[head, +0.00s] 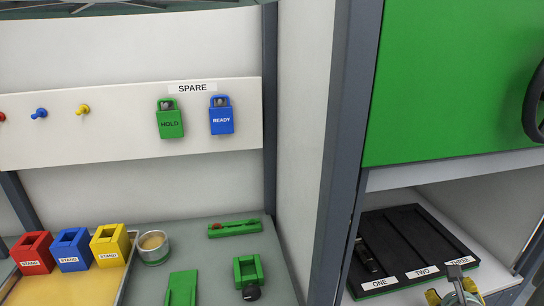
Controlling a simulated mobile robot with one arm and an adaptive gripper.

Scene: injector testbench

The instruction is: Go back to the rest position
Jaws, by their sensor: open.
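My gripper (455,290) shows only in part at the bottom right edge of the head view, as yellow and grey pieces. It is open, and I see nothing held in it. It is in front of the black tray (408,243) with slots labelled ONE, TWO and THREE, overlapping the tray's near right corner in the picture. I cannot tell whether it touches the tray. A dark rod-like part (366,254) lies in slot ONE. The rest of my arm is out of view.
A grey post (345,150) and white wall separate the tray bay from the left bench. A green panel (450,80) with a black handwheel (537,105) hangs above the tray. Coloured stands (72,250), a cup (153,248) and green fixtures (248,272) occupy the bench.

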